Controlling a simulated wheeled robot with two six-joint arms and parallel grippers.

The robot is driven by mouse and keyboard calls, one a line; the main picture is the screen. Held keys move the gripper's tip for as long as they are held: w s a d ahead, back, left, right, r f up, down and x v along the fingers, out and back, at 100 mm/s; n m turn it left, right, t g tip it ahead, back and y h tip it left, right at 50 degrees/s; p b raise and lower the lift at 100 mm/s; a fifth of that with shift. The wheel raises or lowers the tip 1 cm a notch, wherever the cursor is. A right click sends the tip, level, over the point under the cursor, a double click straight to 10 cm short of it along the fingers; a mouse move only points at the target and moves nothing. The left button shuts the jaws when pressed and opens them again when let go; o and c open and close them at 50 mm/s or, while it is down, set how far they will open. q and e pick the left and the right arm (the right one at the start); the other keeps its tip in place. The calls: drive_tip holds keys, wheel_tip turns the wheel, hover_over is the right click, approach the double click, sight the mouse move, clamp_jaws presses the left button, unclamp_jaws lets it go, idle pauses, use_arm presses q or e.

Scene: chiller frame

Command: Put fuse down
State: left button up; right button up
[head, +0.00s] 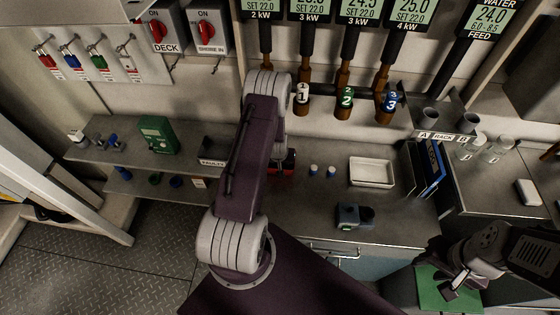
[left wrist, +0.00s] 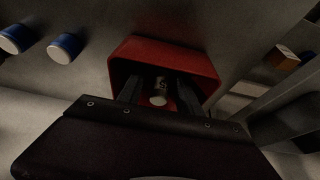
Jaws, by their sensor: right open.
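The fuse (left wrist: 161,86), a small pale cylinder with a round light end, is in the left wrist view between the two dark fingers of my left gripper (left wrist: 160,88). Fuse and fingers are inside a red open tray (left wrist: 205,58). It is too dark to tell whether the fingers touch the fuse. In the head view my left arm hides the gripper and the fuse; only part of the red tray (head: 289,158) shows on the counter. My right gripper (head: 452,291) is open and empty, above a green mat (head: 431,287) at the lower right.
Two small blue-and-white cylinders (head: 314,169) stand right of the red tray. Further right are a white tray (head: 371,172) and a dark blue-grey device (head: 354,215). A dark bin (head: 213,150) with a label is to the left.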

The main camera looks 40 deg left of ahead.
use_arm(q)
drive_tip(key=shift+r, duration=0.1)
drive_tip(key=shift+r, duration=0.25)
drive_tip(key=v, duration=1.1)
drive_tip(key=shift+s+d+r, duration=0.1)
drive_tip(key=shift+s+r, duration=0.05)
drive_tip(key=shift+r, duration=0.2)
drive_tip(key=s+d+r+m+g+h, duration=0.1)
drive_tip(key=s+d+r+m, duration=0.1)
drive_tip(key=s+d+r, duration=0.2)
drive_tip(key=s+d+r+m+g+h, duration=0.1)
drive_tip(key=s+d+r+m, duration=0.2)
drive_tip(key=s+d+r, duration=0.2)
drive_tip(key=shift+s+d+r+m+g, duration=0.35)
drive_tip(key=shift+s+d, duration=1.25)
drive_tip(key=shift+d, duration=2.2)
